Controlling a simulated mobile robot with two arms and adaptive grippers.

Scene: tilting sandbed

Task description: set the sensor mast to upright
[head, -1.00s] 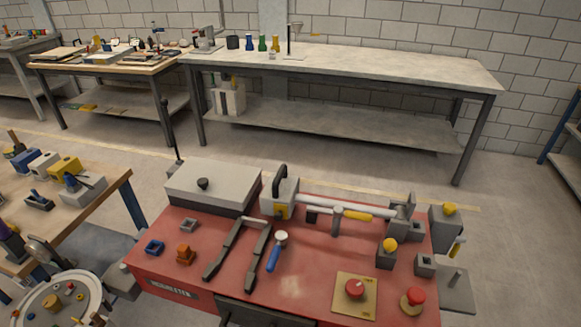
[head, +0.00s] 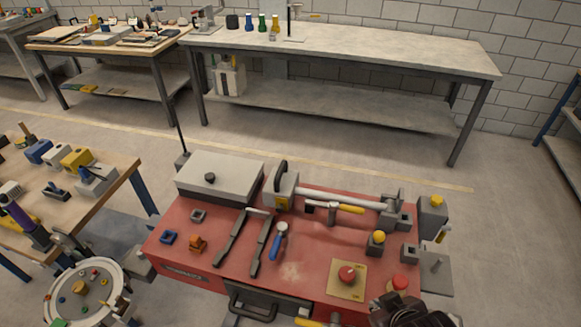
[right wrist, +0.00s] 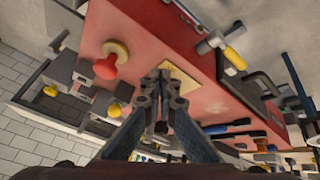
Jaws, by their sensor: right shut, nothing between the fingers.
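I cannot tell for sure which part is the sensor mast. A thin dark pole (head: 181,125) stands nearly upright, leaning slightly, behind the grey box at the back left of the red bench. A pale tube (head: 340,198) lies level along the back of the bench, between a grey block (head: 284,188) and a bracket (head: 392,207). My right gripper (head: 396,306) is low at the front right, by the red mushroom button (head: 400,283). In the right wrist view its fingers (right wrist: 160,82) are shut and empty, in front of the yellow plate (right wrist: 183,82). My left gripper is out of view.
A round tray (head: 48,305) stands at lower left. Floor behind the bench is clear.

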